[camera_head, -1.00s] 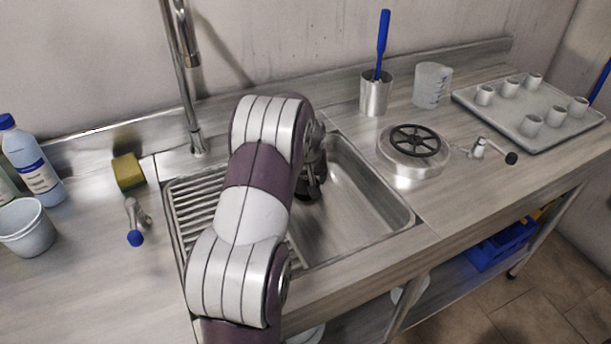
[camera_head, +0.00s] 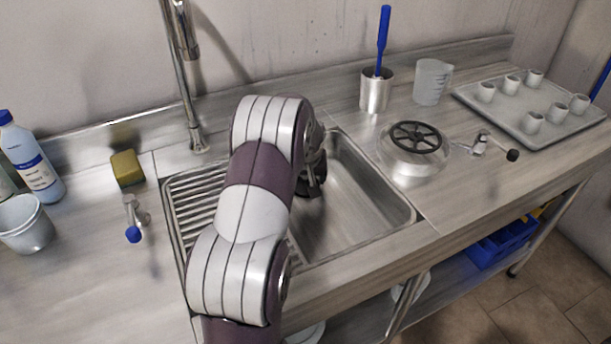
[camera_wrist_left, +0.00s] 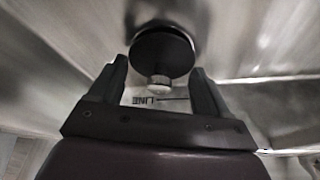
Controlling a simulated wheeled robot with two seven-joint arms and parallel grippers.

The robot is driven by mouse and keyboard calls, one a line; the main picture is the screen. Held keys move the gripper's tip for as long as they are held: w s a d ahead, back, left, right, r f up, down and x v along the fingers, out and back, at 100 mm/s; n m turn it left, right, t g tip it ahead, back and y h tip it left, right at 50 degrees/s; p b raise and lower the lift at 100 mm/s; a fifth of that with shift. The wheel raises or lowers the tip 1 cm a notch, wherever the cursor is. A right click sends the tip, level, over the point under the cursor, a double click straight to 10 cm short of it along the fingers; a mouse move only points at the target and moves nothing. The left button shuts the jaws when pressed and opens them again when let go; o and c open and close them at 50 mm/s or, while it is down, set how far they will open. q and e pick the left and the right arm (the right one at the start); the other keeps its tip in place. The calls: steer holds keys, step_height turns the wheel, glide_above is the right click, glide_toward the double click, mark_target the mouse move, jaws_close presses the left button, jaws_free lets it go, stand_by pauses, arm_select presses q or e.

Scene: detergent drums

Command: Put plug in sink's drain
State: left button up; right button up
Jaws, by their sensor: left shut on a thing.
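The sink's basin (camera_head: 370,215) is steel, with its left part covered by my left arm in the head view. My left gripper (camera_head: 314,178) reaches down into the basin, with its fingertips hard to make out there. The plug is a dark round disc. A dark rounded edge, perhaps the drain, shows just behind it; whether the plug is seated or held above cannot be told. My right gripper is out of view.
A tall faucet (camera_head: 190,100) stands behind the sink. A yellow sponge (camera_head: 126,168) and a blue-tipped tap (camera_head: 133,220) are to the left. A round steel lid with a black handwheel (camera_head: 415,138) is on the right counter, before a tray of cups (camera_head: 550,130).

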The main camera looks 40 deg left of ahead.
arm_select(q)
steer(key=shift+f, duration=0.4)
steer(key=o, duration=1)
steer(key=shift+r, duration=0.15)
